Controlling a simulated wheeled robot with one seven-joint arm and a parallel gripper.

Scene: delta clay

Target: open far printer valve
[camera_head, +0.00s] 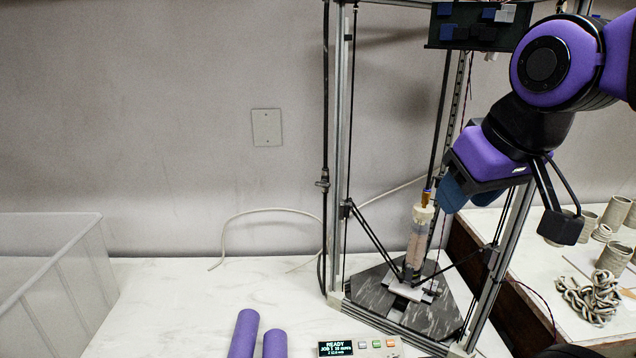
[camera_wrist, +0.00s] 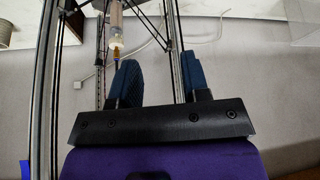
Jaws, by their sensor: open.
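The delta clay printer (camera_head: 343,120) stands on the white table against the wall. A small dark fitting (camera_head: 322,181), which looks like a valve, sits on a black vertical line beside the printer's left post. Its handle is too small to read. My gripper (camera_head: 447,192) is inside the printer frame, right of this fitting and apart from it, near the top of the clay tube (camera_head: 416,245) with its brass fitting (camera_head: 426,197). In the wrist view my gripper (camera_wrist: 160,76) has its two blue fingers spread with nothing between them. The clay tube (camera_wrist: 116,25) shows left of the fingers.
A clear bin (camera_head: 60,270) stands at the left. Purple cylinders (camera_head: 243,335) and a control box (camera_head: 350,346) lie at the front. Printer posts and slanted rods surround my gripper. Clay pieces (camera_head: 590,297) lie on the right table. The table left of the printer is mostly clear.

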